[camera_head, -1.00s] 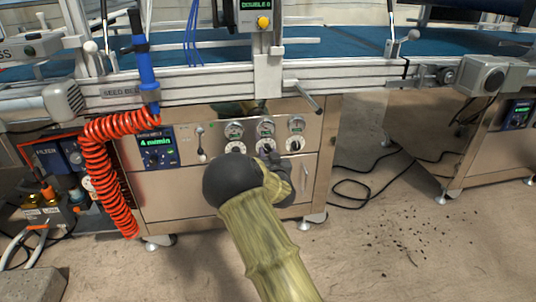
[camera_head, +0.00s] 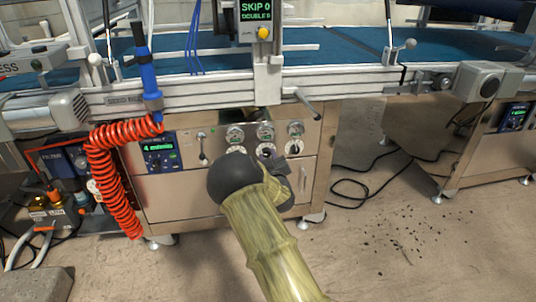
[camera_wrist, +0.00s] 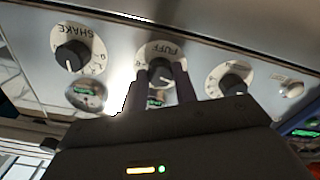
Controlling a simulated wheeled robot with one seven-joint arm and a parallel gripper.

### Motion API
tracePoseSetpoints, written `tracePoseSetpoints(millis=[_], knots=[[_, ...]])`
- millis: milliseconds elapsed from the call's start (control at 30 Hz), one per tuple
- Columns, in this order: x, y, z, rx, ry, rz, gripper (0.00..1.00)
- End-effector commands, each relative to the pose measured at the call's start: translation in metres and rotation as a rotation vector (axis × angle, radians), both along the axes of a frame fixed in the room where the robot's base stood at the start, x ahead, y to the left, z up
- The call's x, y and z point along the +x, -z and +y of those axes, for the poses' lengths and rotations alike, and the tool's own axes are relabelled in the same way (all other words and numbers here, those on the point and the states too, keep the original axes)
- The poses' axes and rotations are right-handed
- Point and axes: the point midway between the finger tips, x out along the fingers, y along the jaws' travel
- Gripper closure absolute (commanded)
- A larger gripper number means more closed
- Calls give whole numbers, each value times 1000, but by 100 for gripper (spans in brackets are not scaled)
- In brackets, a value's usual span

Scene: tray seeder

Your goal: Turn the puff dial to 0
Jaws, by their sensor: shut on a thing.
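The puff dial is the middle of three round white dials on the steel front panel. It shows in the wrist view (camera_wrist: 161,50), upside down, with its dark knob between my two fingers. In the head view the puff dial (camera_head: 266,151) is just above my gripper (camera_head: 273,160), partly hidden by it. My gripper (camera_wrist: 161,76) is shut on the puff dial's knob, with a finger on each side. The fingers hide part of the scale, and I cannot read the setting the knob points to.
The shake dial (camera_wrist: 76,50) and another dial (camera_wrist: 232,79) sit close on either side. Small round gauges (camera_head: 265,131) sit above the dials in the head view. A red coiled hose (camera_head: 105,170) hangs at left. The floor at right is open, with a black cable.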

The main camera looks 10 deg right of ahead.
Motion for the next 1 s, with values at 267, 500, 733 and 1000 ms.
tracePoseSetpoints(millis=[267, 500, 733, 1000], knots=[[0, 0, 0, -171, 1, 4, 94], [0, 1, 0, -231, 0, 2, 94], [0, 1, 0, -239, 0, 2, 94], [0, 1, 0, -238, 0, 2, 50]])
